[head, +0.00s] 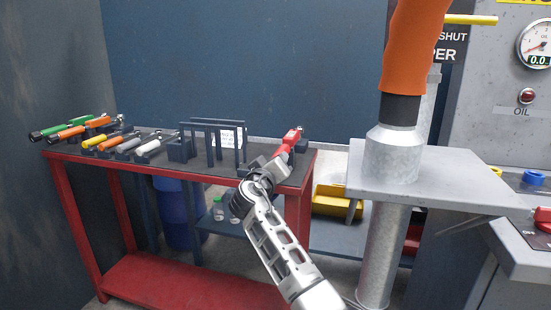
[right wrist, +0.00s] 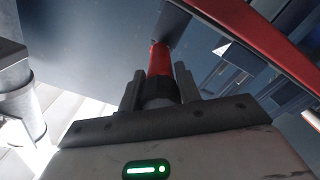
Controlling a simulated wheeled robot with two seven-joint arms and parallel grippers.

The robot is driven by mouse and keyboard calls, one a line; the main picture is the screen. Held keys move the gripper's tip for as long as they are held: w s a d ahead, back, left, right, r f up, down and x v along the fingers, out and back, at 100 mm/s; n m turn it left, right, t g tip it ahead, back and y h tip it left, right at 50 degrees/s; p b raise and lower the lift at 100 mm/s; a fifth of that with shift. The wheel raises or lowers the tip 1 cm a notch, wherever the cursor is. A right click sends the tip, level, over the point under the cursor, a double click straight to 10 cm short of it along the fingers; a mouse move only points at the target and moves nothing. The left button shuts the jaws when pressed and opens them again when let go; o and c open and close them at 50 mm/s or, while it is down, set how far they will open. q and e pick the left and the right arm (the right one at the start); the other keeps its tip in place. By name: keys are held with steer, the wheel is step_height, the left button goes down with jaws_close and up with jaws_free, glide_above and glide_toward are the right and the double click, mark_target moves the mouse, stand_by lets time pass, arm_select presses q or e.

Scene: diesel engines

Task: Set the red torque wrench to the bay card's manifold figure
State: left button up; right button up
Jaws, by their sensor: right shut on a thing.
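The red torque wrench (head: 291,139) is at the right end of the red-framed bench in the head view. My right gripper (head: 272,168) reaches it from the front. In the right wrist view, the two fingers of my right gripper (right wrist: 158,88) are shut on either side of the wrench's dark and grey end, and its red part (right wrist: 160,60) extends beyond them. Any scale or setting on the wrench is not readable. A white card (head: 229,137) stands behind the dark rack; its print is too small to read. My left gripper is not in view.
Green, orange, yellow and grey-handled tools (head: 98,142) lie on the left of the bench (head: 64,157). A dark upright rack (head: 213,148) stands mid-bench. A grey pedestal plate (head: 450,175) with an orange-sleeved column is at right, beside a gauge panel (head: 500,110).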

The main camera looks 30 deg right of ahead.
steer(key=n+p, duration=0.2)
steer(key=n, duration=0.2)
steer(key=shift+n+p, duration=0.3)
steer(key=shift+n, duration=0.1)
stand_by(0.4)
steer(key=o, duration=1)
steer(key=shift+c, duration=0.2)
steer(key=shift+s+a, duration=0.1)
steer(key=shift+s, duration=0.05)
steer(key=v, duration=1.5)
steer(key=shift+s+a, duration=0.25)
